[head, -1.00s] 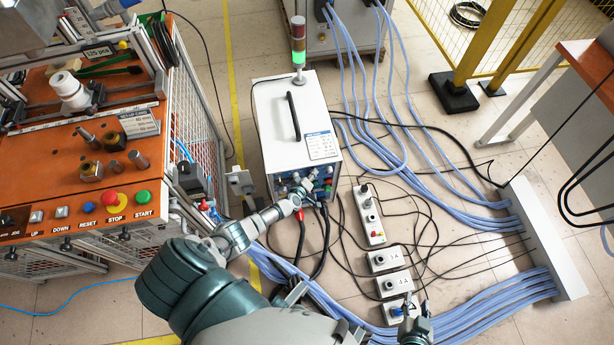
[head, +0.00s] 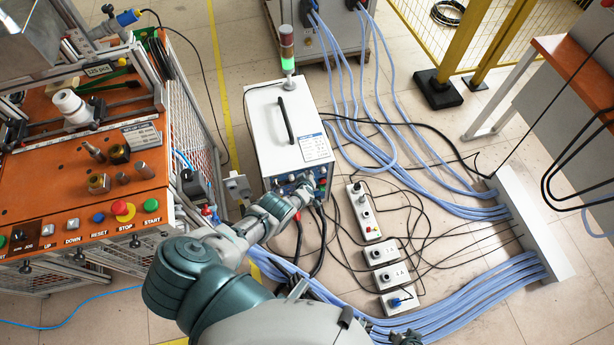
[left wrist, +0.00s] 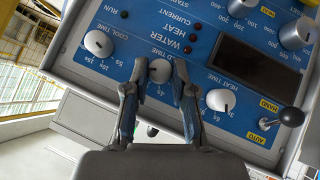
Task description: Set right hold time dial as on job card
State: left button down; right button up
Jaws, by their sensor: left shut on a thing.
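The induction heater (head: 290,130) is a white box with a blue front panel, seen from above in the head view. In the left wrist view the panel (left wrist: 200,68) appears upside down. The hold time dial (left wrist: 159,70), a pale knob, sits between the cool time dial (left wrist: 98,43) and the heat time dial (left wrist: 221,99). My left gripper (left wrist: 159,82) has its fingers closed on either side of the hold time dial; the head view shows it at the panel (head: 302,194). A setup card (head: 142,136) lies on the orange bench, its text unreadable. My right gripper (head: 405,339) is mostly cut off at the bottom edge.
A lever switch (left wrist: 290,117) sticks out near the heat time dial. Cables run below the panel. Power sockets (head: 380,254) and blue hoses (head: 470,297) cover the floor to the right. The orange bench (head: 60,185) stands left, with a signal lamp (head: 287,62) behind the heater.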

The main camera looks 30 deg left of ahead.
pick_arm(q)
jog(key=shift+s+d+f, duration=0.1)
jog(key=shift+s+f, duration=0.05)
dwell(0.3)
jog(key=c, duration=1)
grip_release()
jog(key=shift+o, duration=0.2)
